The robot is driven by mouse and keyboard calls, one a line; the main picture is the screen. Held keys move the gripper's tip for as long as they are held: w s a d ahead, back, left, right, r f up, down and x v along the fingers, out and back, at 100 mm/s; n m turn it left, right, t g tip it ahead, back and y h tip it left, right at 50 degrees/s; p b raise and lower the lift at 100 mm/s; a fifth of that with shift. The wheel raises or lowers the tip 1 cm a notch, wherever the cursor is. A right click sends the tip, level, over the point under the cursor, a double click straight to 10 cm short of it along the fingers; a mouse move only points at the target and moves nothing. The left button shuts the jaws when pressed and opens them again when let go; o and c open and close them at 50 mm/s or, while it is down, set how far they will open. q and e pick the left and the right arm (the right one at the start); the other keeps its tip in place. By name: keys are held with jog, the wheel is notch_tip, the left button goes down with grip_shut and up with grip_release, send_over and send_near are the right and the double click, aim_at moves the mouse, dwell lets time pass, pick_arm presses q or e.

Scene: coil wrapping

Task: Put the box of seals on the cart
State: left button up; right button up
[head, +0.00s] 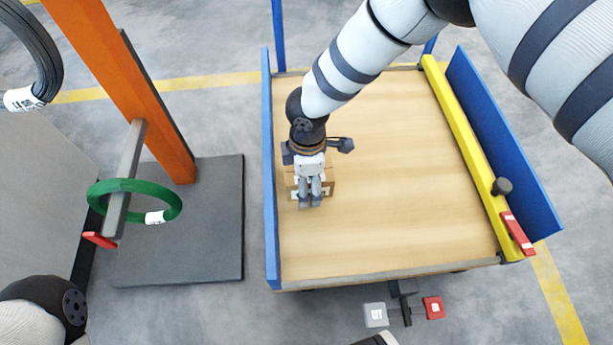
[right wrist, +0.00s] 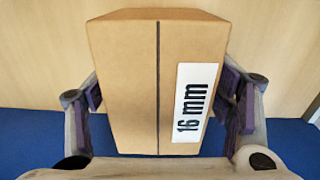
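The box of seals (right wrist: 135,80) is a brown carton with a dark seam and a white "16 mm" label. It fills the middle of the right wrist view, with finger pads against both sides. In the head view, the box (head: 328,189) is mostly hidden under my right gripper (head: 309,198), above the left part of the cart's wooden deck (head: 400,200). My right gripper looks shut on the box. I cannot tell whether the box touches the deck. My left gripper is out of view; only part of my left arm shows at the lower left.
Blue rails edge the cart, the left one (head: 268,180) close beside the box. A yellow bar (head: 465,150) runs along the right. Most of the deck is bare. An orange post (head: 130,80) with a green coil (head: 105,187) stands to the left.

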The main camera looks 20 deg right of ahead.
pick_arm(q)
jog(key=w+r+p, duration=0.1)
jog(key=p, duration=0.1)
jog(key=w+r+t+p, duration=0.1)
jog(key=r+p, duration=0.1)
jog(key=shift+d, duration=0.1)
pick_arm(e)
notch_tip(320, 180, up, 12)
jog(key=shift+s+r, duration=0.1)
jog(key=shift+r, duration=0.05)
